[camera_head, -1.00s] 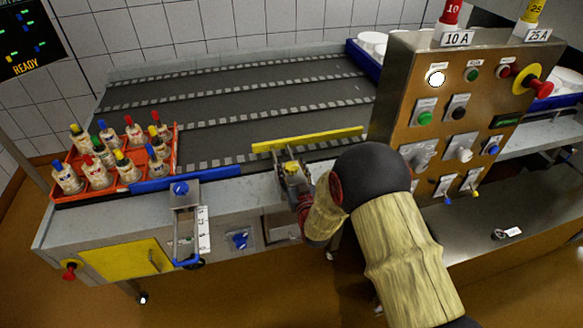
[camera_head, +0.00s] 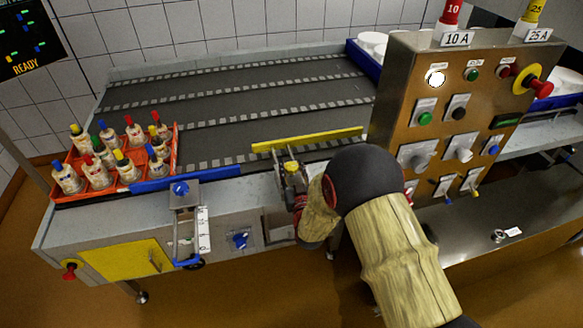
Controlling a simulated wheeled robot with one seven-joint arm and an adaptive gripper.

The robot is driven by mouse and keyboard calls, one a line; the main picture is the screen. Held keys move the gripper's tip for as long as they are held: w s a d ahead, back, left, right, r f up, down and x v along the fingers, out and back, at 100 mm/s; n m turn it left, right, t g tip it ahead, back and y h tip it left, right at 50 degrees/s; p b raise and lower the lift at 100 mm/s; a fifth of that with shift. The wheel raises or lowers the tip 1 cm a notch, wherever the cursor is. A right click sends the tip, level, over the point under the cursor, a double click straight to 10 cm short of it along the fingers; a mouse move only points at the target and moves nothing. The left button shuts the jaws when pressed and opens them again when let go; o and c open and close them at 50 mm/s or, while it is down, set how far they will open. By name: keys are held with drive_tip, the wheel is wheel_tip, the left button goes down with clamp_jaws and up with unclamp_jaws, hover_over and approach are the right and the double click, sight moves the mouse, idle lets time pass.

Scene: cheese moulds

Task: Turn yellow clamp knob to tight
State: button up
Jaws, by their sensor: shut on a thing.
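The yellow guide bar (camera_head: 307,139) lies along the front edge of the conveyor, with its clamp just below it. My gripper (camera_head: 289,168) is at this clamp and shut on the yellow clamp knob, which is mostly hidden by the fingers. In the earlier frame the knob's yellow top shows between the fingers. My own arm hides the area right of the clamp. I cannot read the knob's angle or a tight mark.
A blue guide bar (camera_head: 187,179) with a blue knob (camera_head: 180,188) is at the left. A steel control panel (camera_head: 440,115) with switches rises close on the right. The conveyor (camera_head: 240,105) is clear.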

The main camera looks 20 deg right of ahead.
drive_tip(key=m+g+h, duration=0.1)
drive_tip(key=m+h, duration=0.2)
drive_tip(key=h, duration=0.1)
drive_tip(key=m+g+h, duration=0.2)
drive_tip(key=m+h, duration=0.1)
drive_tip(key=h, duration=0.2)
drive_tip(key=shift+w+a, duration=0.1)
drive_tip(key=shift+a, duration=0.1)
drive_tip(key=m+g+h+p, duration=0.1)
drive_tip(key=m+g+h, duration=0.4)
drive_tip(key=m+g, duration=0.1)
drive_tip(key=g, duration=0.1)
drive_tip(key=m+g+h+p, duration=0.1)
drive_tip(key=m+g+h, duration=0.1)
drive_tip(key=g, duration=0.1)
drive_tip(key=shift+d+g, duration=0.15)
drive_tip(key=shift+g, duration=0.15)
drive_tip(key=shift+r+m+g+h+p, duration=0.1)
drive_tip(key=shift+m+g+h+p, duration=0.35)
drive_tip(key=shift+m+g, duration=1.45)
drive_tip(key=shift+g, duration=0.6)
drive_tip(key=shift+m+g+y+p, duration=0.35)
drive_tip(key=shift+m+g+p, duration=0.95)
drive_tip(key=shift+g+p, duration=1.35)
drive_tip(key=shift+t+p, duration=0.45)
drive_tip(key=o, duration=1.2)
drive_tip(key=shift+c, duration=0.2)
drive_tip(key=shift+f+n+t+b, duration=0.2)
drive_tip(key=shift+n+t+b, duration=0.8)
drive_tip(key=shift+b, duration=1.05)
